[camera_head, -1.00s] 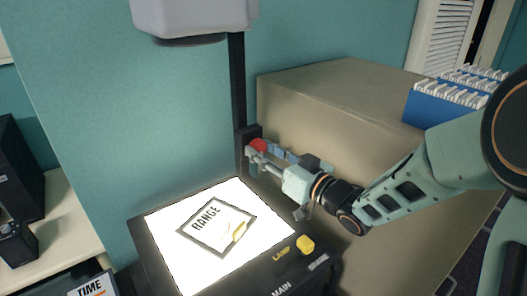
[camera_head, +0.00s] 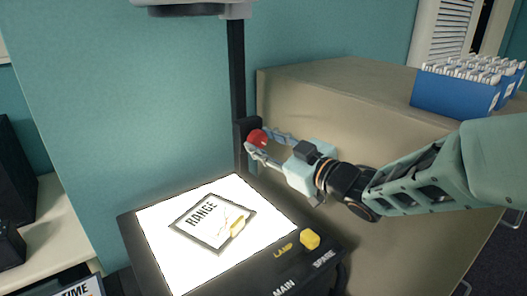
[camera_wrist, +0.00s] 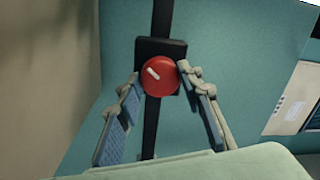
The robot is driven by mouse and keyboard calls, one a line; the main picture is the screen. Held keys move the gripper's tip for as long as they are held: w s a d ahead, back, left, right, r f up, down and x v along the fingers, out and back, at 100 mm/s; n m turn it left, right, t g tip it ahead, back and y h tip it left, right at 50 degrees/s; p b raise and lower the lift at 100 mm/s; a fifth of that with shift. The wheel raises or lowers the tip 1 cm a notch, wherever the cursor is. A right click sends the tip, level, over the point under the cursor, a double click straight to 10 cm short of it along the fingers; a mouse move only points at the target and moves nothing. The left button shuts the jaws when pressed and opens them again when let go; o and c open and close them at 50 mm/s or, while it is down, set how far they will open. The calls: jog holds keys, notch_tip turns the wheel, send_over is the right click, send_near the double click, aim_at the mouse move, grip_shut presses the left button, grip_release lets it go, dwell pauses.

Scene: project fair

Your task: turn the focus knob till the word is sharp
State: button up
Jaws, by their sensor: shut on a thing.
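The red focus knob (camera_head: 257,137) sits on a dark block on the projector's black post (camera_head: 237,75). In the wrist view the knob (camera_wrist: 160,75) shows a white mark slanting from upper left to lower right. My gripper (camera_head: 256,143) is at the knob, with one fingertip on each side; it also shows in the wrist view (camera_wrist: 159,73). It is shut on the knob. The projector head (camera_head: 190,7) is cut off at the top. A framed sheet (camera_head: 212,222) reading RANGE lies on the bright stage (camera_head: 165,260). The projected word is not in view.
A yellow lamp knob (camera_head: 310,239) is on the projector's front. A large beige box (camera_head: 330,85) stands behind my arm, with blue file trays (camera_head: 455,95) on top. A teal panel (camera_head: 120,100) stands behind the post. Dark equipment is at the left edge.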

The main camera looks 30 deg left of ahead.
jog(key=o, duration=1.1)
jog(key=v, duration=1.2)
